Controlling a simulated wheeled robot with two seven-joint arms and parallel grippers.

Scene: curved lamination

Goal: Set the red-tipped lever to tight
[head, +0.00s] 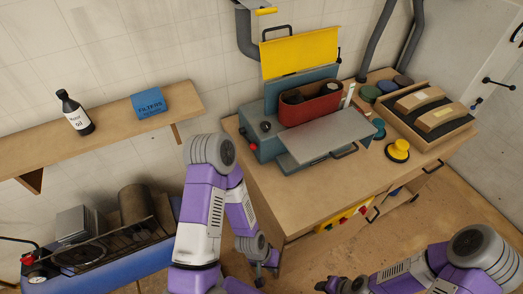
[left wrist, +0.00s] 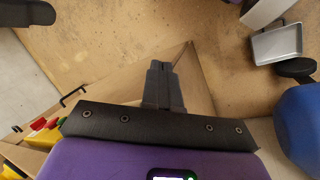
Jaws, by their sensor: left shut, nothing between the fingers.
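The sanding machine (head: 264,143) stands on the wooden bench, with a teal body, a raised yellow cover, a red belt section and a grey table. A small red tip (head: 253,147) shows low at its left front, next to a dark round knob. I cannot tell whether this is the lever or how it is set. My left gripper (head: 262,276) hangs low by the bench's left front side, away from the machine. In the left wrist view its dark fingers (left wrist: 162,68) are together and empty. My right gripper (head: 330,286) is only partly in view at the bottom edge.
The bench (head: 315,205) has clear room at its front. A yellow knobbed tool (head: 397,150) and a tray (head: 430,148) of curved blocks lie at right. A shelf (head: 110,124) holds a bottle (head: 75,113) and blue box (head: 150,103). A blue-sided container (head: 115,262) stands lower left.

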